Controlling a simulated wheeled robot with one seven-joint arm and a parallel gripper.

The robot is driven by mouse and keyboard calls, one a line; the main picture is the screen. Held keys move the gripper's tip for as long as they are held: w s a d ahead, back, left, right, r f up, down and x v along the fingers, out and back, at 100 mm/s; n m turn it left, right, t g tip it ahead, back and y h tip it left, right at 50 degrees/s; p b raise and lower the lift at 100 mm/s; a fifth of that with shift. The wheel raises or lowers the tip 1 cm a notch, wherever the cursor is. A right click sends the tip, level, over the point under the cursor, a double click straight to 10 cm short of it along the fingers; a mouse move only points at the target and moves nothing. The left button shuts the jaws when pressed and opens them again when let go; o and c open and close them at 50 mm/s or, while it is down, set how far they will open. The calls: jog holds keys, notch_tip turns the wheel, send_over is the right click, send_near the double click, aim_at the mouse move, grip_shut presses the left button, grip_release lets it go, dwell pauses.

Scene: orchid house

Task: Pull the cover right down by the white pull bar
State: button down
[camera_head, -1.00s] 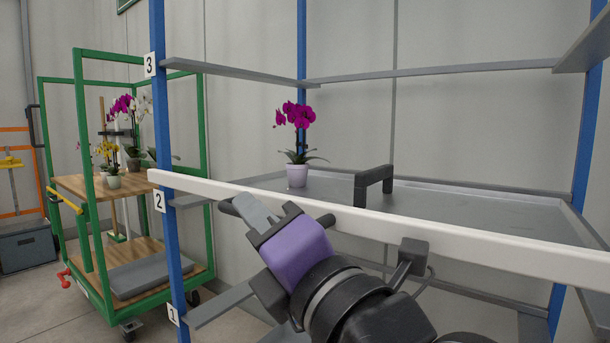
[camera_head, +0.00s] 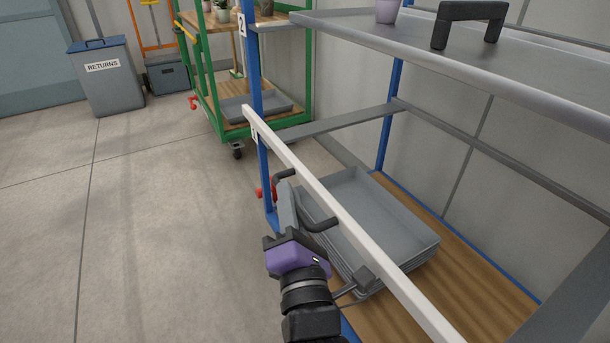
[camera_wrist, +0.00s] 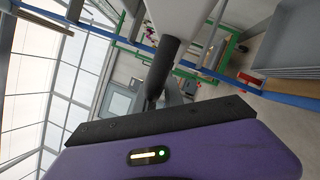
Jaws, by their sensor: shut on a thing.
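The white pull bar (camera_head: 345,220) runs slantwise across the front of the blue rack in the head view, low down. Its far left end is by the post's lowest number label, partly hidden. A dark handle (camera_head: 321,224) stands out from the bar. My gripper (camera_head: 286,205) is shut on this handle, on the aisle side of the bar. In the wrist view the dark handle (camera_wrist: 163,68) runs from my gripper to the white bar (camera_wrist: 183,14). I cannot make out any cover sheet above the bar.
A stack of grey trays (camera_head: 385,225) lies on the rack's wooden bottom shelf (camera_head: 465,275), behind the bar. A grey shelf (camera_head: 490,60) above bears a black handle (camera_head: 470,14). A green trolley (camera_head: 218,105) and grey returns bin (camera_head: 105,80) stand beyond. The floor at left is clear.

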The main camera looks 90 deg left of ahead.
jog(key=shift+f, duration=0.5)
jog(key=shift+f, duration=0.1)
jog(key=c, duration=1.5)
grip_release()
jog(key=shift+o, duration=0.2)
jog(key=shift+w+d, duration=0.1)
jog(key=shift+v, duration=0.75)
jog(key=v, duration=0.6)
jog(key=shift+d, duration=0.15)
